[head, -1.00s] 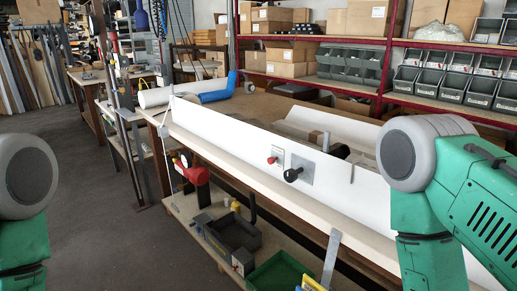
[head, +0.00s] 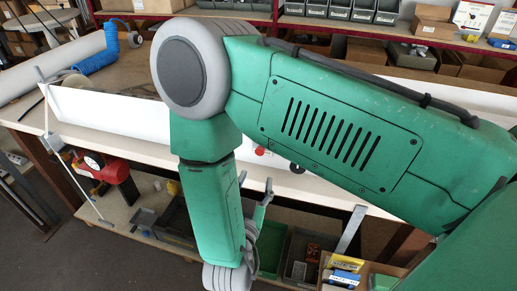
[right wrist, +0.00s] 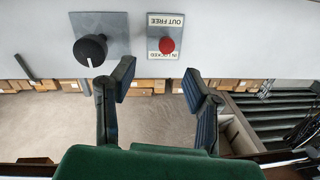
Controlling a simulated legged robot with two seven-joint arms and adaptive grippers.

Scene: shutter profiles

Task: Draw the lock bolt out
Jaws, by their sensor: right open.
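The label shows upside down in the right wrist view and reads OUT FREE and IN LOCKED. In the head view the red knob (head: 260,151) is partly hidden by my right arm. My right gripper (right wrist: 158,82) is open and empty, with the red knob ahead of its fingertips, apart from them. In the head view the gripper (head: 256,184) is mostly hidden behind my forearm. My left gripper is out of view.
A black knob (right wrist: 91,49) with a white mark sits on a grey plate beside the red knob. A red clamp-like tool (head: 108,167), a green bin (head: 270,245) and other bins are on the lower shelf. A blue hose (head: 97,53) lies on the bench.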

